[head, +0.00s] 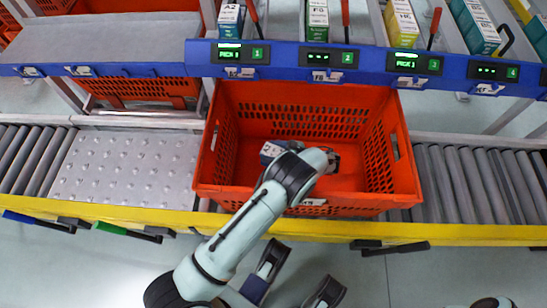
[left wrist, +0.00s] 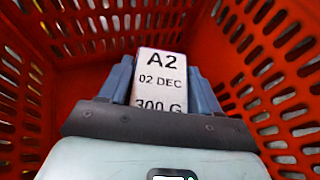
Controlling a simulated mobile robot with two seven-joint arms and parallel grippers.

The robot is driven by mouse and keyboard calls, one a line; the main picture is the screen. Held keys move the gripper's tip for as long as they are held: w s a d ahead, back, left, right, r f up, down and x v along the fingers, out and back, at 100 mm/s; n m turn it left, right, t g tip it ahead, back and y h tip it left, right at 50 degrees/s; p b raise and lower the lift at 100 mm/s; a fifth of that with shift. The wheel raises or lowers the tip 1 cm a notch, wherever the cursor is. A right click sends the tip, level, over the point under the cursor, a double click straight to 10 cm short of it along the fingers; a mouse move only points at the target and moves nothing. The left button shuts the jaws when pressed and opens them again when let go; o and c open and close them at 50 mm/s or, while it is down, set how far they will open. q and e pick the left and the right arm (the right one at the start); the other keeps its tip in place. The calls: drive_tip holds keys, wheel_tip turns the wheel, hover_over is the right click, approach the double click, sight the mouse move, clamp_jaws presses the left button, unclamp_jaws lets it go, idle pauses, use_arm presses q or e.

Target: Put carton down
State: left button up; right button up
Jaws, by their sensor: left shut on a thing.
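The carton (left wrist: 161,72) shows a white face printed "A2", "02 DEC" and "300 G" in the left wrist view. My left gripper (left wrist: 164,84) is shut on it, with a blue-grey finger on each side. In the head view my left arm reaches over the front rim of the orange tote (head: 405,178), with the gripper inside it. My wrist hides most of the gripper and carton there; a small part of the carton (head: 270,150) shows left of the wrist. Whether the carton touches the tote floor cannot be told.
The tote stands on a conveyor between rollers (head: 480,185) at right and a studded metal plate (head: 125,165) at left. A yellow rail (head: 460,233) runs along the front. Behind is a blue shelf rail (head: 372,65) with displays, and several cartons (head: 403,25) in lanes above.

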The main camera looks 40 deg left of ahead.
use_arm(q)
drive_tip(key=shift+f+b, duration=0.5)
drive_tip(key=shift+f, duration=1.4)
use_arm(e)
drive_tip(key=shift+s+d+f+g, duration=0.1)
drive_tip(key=shift+s+f+g, duration=0.15)
drive_tip(key=shift+s, duration=0.35)
drive_tip(key=shift+s+d+f+g, duration=0.15)
drive_tip(key=shift+s+f, duration=0.1)
drive_tip(key=shift+s, duration=0.3)
use_arm(q)
drive_tip(key=shift+f, duration=0.2)
use_arm(e)
drive_tip(key=shift+a, duration=0.1)
use_arm(q)
drive_tip(key=shift+f, duration=0.4)
drive_tip(key=o, duration=1.2)
